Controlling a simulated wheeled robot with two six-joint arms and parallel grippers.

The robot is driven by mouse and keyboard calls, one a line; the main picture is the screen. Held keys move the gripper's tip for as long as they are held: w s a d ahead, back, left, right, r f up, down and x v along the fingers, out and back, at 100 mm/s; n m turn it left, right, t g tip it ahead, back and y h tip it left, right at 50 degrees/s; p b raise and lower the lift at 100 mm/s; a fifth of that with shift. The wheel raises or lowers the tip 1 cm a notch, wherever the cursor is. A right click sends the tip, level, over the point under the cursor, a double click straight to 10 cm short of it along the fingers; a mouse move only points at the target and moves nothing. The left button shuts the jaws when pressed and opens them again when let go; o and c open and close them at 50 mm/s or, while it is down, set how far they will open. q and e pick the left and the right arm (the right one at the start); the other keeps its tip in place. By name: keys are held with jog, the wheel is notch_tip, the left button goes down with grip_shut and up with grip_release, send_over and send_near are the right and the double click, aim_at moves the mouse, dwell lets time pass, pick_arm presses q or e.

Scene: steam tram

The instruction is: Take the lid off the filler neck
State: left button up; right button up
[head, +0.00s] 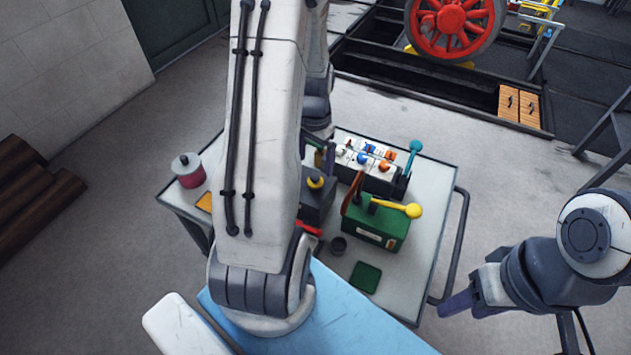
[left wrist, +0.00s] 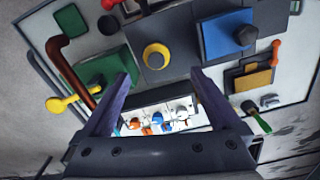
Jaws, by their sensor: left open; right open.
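A round yellow cap with a dark centre sits on a dark block on the cart; it shows in the head view (head: 316,182) and in the left wrist view (left wrist: 157,54). It looks like the lid, and any neck under it is hidden. My left gripper (left wrist: 161,78) is open and empty, its fingertips spread to either side just short of the cap in the wrist view. They seem apart from it; the height gap is unclear. In the head view my left arm hides much of that gripper. My right gripper (head: 445,306) is open and empty, right of the cart.
The cart top (head: 435,175) also carries a green box (head: 378,226) with a yellow lever, a white panel with several knobs (left wrist: 150,107), a dark cup (head: 338,246), a green pad (head: 366,277) and a pink canister (head: 188,172). A blue-topped block (left wrist: 228,34) stands beside the cap.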

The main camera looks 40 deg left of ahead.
aim_at(315, 180)
pick_arm(q)
jog(key=f, duration=0.4)
jog(key=shift+s+d+f, duration=0.2)
jog(key=shift+s+d, duration=0.1)
jog(key=shift+s, duration=0.1)
jog(key=shift+f, duration=0.5)
jog(key=c, duration=1.4)
jog(key=shift+w, duration=0.1)
jog(key=shift+c, duration=0.2)
